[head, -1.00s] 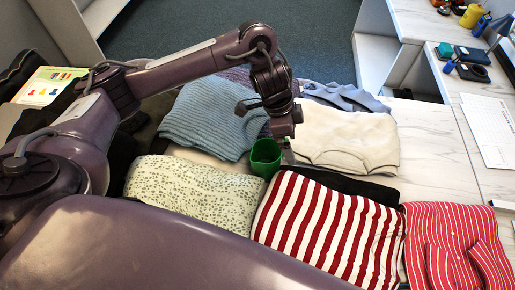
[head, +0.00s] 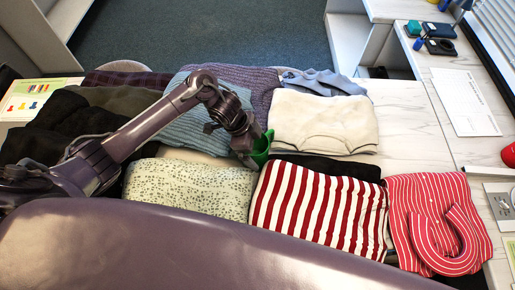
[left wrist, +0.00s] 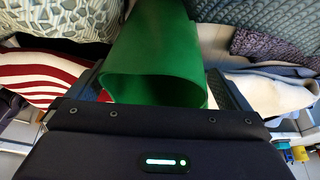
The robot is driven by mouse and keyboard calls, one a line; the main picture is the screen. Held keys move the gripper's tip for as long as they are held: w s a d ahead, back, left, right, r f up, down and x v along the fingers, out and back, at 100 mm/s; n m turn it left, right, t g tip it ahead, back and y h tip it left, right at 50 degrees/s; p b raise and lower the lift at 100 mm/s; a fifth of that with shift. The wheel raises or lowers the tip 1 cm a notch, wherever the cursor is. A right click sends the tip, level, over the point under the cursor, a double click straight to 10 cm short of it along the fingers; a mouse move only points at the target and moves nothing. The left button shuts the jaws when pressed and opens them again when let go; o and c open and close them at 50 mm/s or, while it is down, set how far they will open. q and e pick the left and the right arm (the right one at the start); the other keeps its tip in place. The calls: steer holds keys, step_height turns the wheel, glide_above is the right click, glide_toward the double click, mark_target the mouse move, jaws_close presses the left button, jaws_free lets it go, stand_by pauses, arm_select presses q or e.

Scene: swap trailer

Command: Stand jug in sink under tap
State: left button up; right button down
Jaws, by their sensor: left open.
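The green jug (head: 262,150) stands among folded clothes on the table, between the blue knit and the cream sweater. My left gripper (head: 250,147) is at the jug, reaching it from the left. In the left wrist view the jug (left wrist: 155,55) lies between the two open fingers, its rim toward the camera. I cannot tell whether either finger touches it. The arm and gripper hide part of the jug in the head view. I cannot make out the sink or the tap. My right gripper is not in view.
Folded clothes crowd around the jug: a cream sweater (head: 322,122), a red-and-white striped top (head: 318,210), a speckled pale top (head: 190,188) and a blue knit (head: 185,132). Bare marble-look surface (head: 410,125) lies to the right. A red item (head: 508,155) is at the right edge.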

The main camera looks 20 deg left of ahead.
arm_select(q)
steer(key=shift+d+f, duration=0.25)
steer(key=shift+f, duration=0.35)
steer(key=shift+w, duration=0.1)
steer(key=c, duration=1.2)
steer(key=shift+r, duration=0.2)
